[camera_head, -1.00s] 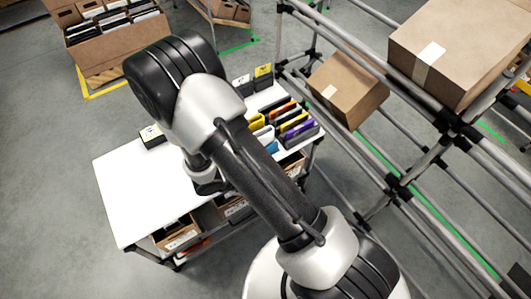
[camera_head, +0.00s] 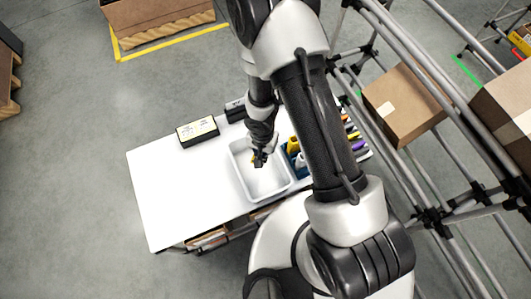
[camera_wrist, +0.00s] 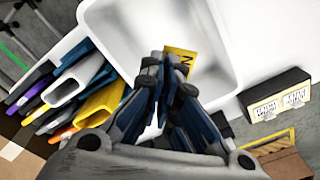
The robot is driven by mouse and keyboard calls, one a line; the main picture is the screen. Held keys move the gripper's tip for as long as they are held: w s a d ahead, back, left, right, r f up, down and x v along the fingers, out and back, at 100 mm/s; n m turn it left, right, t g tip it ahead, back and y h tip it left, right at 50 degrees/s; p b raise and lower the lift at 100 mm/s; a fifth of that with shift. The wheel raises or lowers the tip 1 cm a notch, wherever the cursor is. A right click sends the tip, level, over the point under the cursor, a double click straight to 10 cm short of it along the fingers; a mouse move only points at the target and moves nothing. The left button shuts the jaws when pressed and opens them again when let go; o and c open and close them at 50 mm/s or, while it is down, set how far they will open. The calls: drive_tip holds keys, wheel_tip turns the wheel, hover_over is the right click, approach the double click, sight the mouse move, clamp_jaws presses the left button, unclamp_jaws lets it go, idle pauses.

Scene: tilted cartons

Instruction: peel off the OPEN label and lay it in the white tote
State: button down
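The white tote (camera_head: 236,172) is an open shallow tray on the white table, right of its middle in the head view. In the wrist view its pale rim and inside (camera_wrist: 225,35) fill the top middle. My gripper (camera_head: 258,158) points down over the tote. In the wrist view its dark fingers (camera_wrist: 168,78) come together on the yellow OPEN label (camera_wrist: 183,63). The label juts out past the fingertips, with a dark letter N showing; the fingers hide the rest. The label appears to be held above the tote floor; its exact height is unclear.
A black box with pale labels (camera_head: 198,131) stands left of the tote at the table's back edge. Coloured folders or bins (camera_wrist: 75,88) stand close on the tote's other side. A tilted carton (camera_head: 402,105) rests on the pipe rack. The table's left part is clear.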

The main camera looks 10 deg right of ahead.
drive_tip(key=shift+f+b, duration=7.2)
drive_tip(key=shift+f, duration=0.15)
drive_tip(key=shift+f+b, duration=0.3)
drive_tip(key=shift+f, duration=0.05)
drive_tip(key=c, duration=2.3)
unclamp_jaws()
drive_tip(key=o, duration=0.6)
drive_tip(key=shift+r, duration=0.15)
